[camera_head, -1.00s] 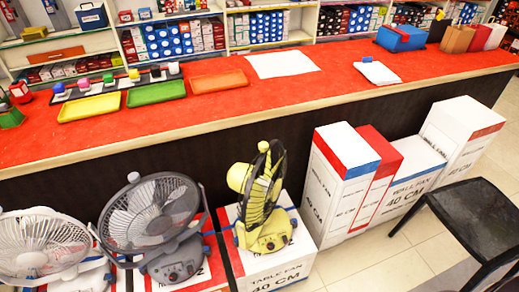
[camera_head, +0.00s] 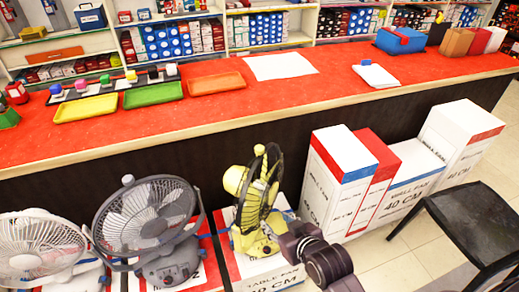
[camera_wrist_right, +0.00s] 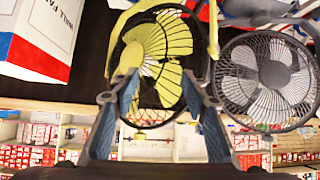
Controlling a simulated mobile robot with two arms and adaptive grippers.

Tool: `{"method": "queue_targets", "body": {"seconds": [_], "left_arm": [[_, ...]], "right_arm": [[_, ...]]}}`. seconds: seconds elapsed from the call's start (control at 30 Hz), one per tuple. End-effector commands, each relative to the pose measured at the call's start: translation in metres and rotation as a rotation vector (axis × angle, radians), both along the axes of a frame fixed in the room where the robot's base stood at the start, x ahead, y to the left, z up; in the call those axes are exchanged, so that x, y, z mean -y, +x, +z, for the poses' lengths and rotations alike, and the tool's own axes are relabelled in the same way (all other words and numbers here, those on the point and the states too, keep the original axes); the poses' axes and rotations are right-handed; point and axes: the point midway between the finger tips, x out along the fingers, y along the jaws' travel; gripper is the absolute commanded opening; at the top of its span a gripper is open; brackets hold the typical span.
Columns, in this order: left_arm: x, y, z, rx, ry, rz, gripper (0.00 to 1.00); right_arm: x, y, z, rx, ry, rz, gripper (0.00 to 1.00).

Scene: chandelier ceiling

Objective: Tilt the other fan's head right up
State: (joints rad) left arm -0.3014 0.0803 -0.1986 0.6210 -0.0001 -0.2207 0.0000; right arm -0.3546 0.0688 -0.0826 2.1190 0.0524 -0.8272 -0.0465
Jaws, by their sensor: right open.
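The yellow table fan (camera_head: 240,183) stands on a box below the counter. Its round guard faces right in the head view and stands nearly upright. My right gripper (camera_head: 283,226) is low at the right of this fan. In the right wrist view, the open fingers (camera_wrist_right: 160,82) point toward the yellow fan's head (camera_wrist_right: 165,45), which shows between and beyond them. I cannot tell whether they touch it. A grey fan (camera_head: 150,222) stands to the left with its guard tilted back, and also shows in the wrist view (camera_wrist_right: 262,80). A white fan (camera_head: 38,248) stands farthest left. My left gripper is out of view.
The red-topped counter (camera_head: 210,115) runs behind the fans. Tall fan boxes (camera_head: 335,185) stand to the right against it. A black chair (camera_head: 475,220) is at the right edge. Some tiled floor (camera_head: 385,275) is clear between the boxes and chair.

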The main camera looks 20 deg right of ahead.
Motion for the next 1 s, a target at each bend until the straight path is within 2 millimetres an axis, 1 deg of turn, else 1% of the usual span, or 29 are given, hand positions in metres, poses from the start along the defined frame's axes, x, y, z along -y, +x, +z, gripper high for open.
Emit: {"method": "queue_targets", "body": {"seconds": [0.03,0.07,0.1,0.2,0.3,0.43,0.6,0.77,1.0], "left_arm": [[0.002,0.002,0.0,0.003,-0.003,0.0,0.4],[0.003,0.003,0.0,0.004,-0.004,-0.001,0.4],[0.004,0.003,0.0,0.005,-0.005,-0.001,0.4],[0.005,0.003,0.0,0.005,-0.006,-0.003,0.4],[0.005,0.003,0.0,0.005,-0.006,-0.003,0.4],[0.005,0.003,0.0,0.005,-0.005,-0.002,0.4],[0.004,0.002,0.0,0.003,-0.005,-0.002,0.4],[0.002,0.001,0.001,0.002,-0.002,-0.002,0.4],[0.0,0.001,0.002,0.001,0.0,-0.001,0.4]], "right_arm": [[0.0,0.02,0.008,0.065,0.01,-0.006,0.41],[0.001,0.031,0.014,0.109,0.016,-0.01,0.41],[0.001,0.047,0.023,0.172,0.026,-0.016,0.41],[0.004,0.081,0.046,0.324,0.047,-0.033,0.41],[0.007,0.104,0.066,0.446,0.062,-0.048,0.41],[0.011,0.121,0.087,0.557,0.074,-0.065,0.41],[0.014,0.13,0.099,0.626,0.082,-0.076,0.41],[0.014,0.142,0.102,0.638,0.083,-0.078,0.41],[0.012,0.177,0.102,0.637,0.082,-0.078,0.41]]}}
